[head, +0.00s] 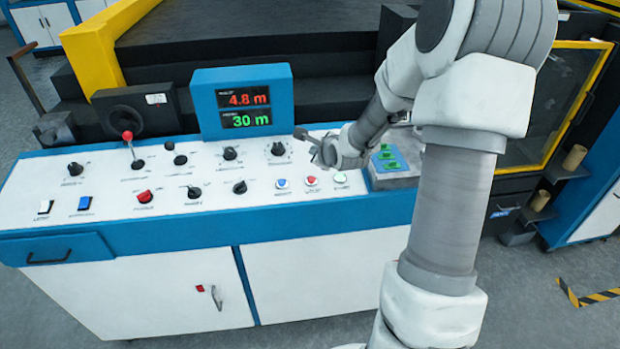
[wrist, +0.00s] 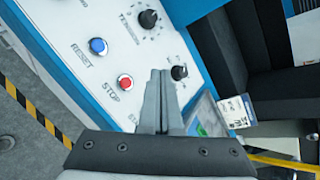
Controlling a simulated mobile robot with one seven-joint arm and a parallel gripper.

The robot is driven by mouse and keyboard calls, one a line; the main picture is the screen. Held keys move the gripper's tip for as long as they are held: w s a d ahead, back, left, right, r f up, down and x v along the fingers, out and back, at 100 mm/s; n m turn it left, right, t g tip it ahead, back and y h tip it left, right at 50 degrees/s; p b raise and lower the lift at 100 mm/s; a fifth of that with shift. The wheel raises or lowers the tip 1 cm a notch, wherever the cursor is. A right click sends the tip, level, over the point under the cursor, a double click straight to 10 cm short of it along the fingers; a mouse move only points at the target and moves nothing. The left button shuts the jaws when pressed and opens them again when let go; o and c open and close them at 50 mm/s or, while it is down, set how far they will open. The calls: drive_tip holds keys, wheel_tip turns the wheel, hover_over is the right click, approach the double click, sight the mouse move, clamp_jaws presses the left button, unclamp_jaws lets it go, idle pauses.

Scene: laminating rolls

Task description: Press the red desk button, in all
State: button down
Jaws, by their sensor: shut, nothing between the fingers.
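The red button (head: 311,180) sits on the white top of the desk, between a blue button (head: 282,183) and a whitish-green button (head: 340,177). In the wrist view the red button (wrist: 124,82) is labelled STOP and lies just left of my fingertips. My gripper (head: 299,133) is shut and empty. It hangs above the desk, behind the red button in the head view. Its fingers (wrist: 159,74) are closed together in the wrist view and appear apart from the button. They cover part of the panel there.
The blue RESET button (wrist: 98,45) is close to the red one. Black knobs (head: 230,153), a red knob (head: 144,197) and a red-topped lever (head: 127,135) stand on the desk. A display (head: 245,100) reads 4.8 m and 30 m.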

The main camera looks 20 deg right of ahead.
sight(311, 180)
drive_tip(key=shift+f, duration=0.15)
drive_tip(key=f+b, duration=0.5)
drive_tip(key=w+f+b, duration=0.1)
drive_tip(key=f+b, duration=0.1)
drive_tip(key=shift+w+d+f, duration=0.1)
drive_tip(key=shift+d+f, duration=0.1)
drive_tip(key=shift+f, duration=0.15)
drive_tip(key=shift+w+f+b, duration=0.1)
drive_tip(key=shift+f+b, duration=0.25)
drive_tip(key=shift+b, duration=0.1)
idle(1.5)
drive_tip(key=shift+f, duration=0.45)
drive_tip(key=shift+w+f+b, duration=0.1)
drive_tip(key=shift+f+b, duration=0.2)
drive_tip(key=shift+f, duration=0.05)
idle(0.5)
drive_tip(key=shift+r+p, duration=0.8)
